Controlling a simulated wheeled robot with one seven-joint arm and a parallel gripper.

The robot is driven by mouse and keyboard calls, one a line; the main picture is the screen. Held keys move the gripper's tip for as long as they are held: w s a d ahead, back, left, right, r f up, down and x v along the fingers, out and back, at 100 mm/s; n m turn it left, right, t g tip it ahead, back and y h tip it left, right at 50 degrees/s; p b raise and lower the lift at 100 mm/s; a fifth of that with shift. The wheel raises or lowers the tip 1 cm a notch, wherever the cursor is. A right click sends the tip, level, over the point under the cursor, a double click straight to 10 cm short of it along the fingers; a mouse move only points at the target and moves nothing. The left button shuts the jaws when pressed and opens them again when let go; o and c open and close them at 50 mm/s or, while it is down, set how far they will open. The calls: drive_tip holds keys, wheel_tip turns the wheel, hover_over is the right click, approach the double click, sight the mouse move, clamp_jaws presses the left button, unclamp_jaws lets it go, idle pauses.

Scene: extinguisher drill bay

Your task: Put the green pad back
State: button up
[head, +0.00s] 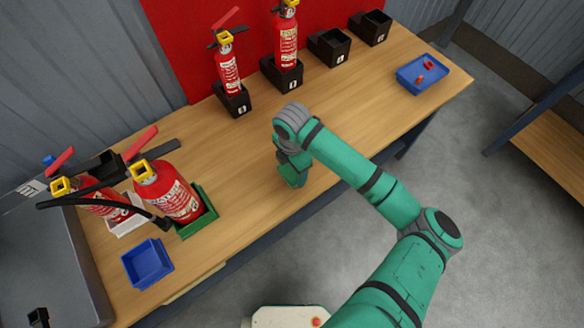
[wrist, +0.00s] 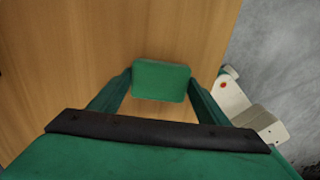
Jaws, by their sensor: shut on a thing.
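The green pad (wrist: 161,80) is a small block with rounded corners, seen in the wrist view between my two fingers. My gripper (head: 291,172) is shut on it, with one finger at each side. In the head view my gripper points down over the middle of the wooden bench, near its front edge; the pad is hard to tell from the green fingers there. I cannot tell whether the pad touches the bench.
Two extinguishers (head: 228,72) (head: 286,42) stand in black holders; two more black holders (head: 330,47) (head: 371,26) are empty. A large extinguisher (head: 172,193) stands in a green tray (head: 208,218). Blue trays (head: 148,264) (head: 436,84) sit near both ends. The bench middle (head: 230,160) is clear.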

drive_tip(key=o, duration=1)
drive_tip(key=shift+f, duration=0.15)
